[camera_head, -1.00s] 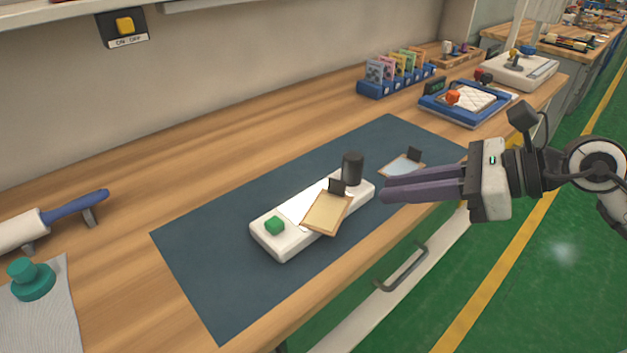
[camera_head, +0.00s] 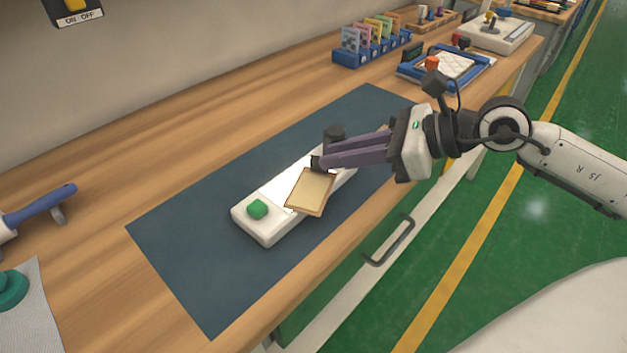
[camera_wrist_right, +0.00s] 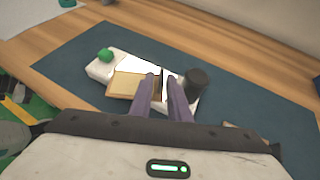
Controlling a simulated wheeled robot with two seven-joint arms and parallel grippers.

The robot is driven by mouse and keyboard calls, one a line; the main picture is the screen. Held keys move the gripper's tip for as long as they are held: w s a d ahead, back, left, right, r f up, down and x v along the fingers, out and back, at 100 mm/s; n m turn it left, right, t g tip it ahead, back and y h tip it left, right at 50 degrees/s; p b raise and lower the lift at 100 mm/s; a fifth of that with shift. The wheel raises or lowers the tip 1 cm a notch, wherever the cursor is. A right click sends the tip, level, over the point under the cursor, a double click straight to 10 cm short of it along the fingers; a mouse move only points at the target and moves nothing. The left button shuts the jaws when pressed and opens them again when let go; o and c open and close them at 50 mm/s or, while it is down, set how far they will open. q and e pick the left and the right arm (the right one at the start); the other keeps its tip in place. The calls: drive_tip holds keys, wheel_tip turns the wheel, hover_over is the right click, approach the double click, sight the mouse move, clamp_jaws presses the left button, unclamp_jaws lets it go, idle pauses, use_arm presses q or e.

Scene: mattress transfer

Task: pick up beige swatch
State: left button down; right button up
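The beige swatch (camera_head: 310,190) is a flat tan card with a brown edge and a small black upright tab (camera_head: 316,163). It lies on the white device (camera_head: 270,228), overhanging its front edge. My right gripper (camera_head: 325,160) reaches in from the right, its purple fingertips at the tab. In the right wrist view the swatch (camera_wrist_right: 126,84) lies left of the fingers (camera_wrist_right: 160,88), which stand apart with the dark tab seemingly between them. I cannot tell whether they touch it. My left gripper is not in view.
The white device has a green button (camera_head: 257,209) and a black cylinder (camera_head: 334,132) close behind my fingers. A dark mat (camera_head: 190,255) lies underneath, with free room at left. A blue card rack (camera_head: 372,50) and blue-framed tray (camera_head: 410,72) stand farther back.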

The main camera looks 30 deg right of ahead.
sight(311, 182)
drive_tip(key=shift+x, duration=1.25)
drive_tip(key=shift+p+x, duration=0.35)
drive_tip(key=shift+x, duration=0.5)
drive_tip(key=shift+w+d, duration=0.1)
clamp_jaws()
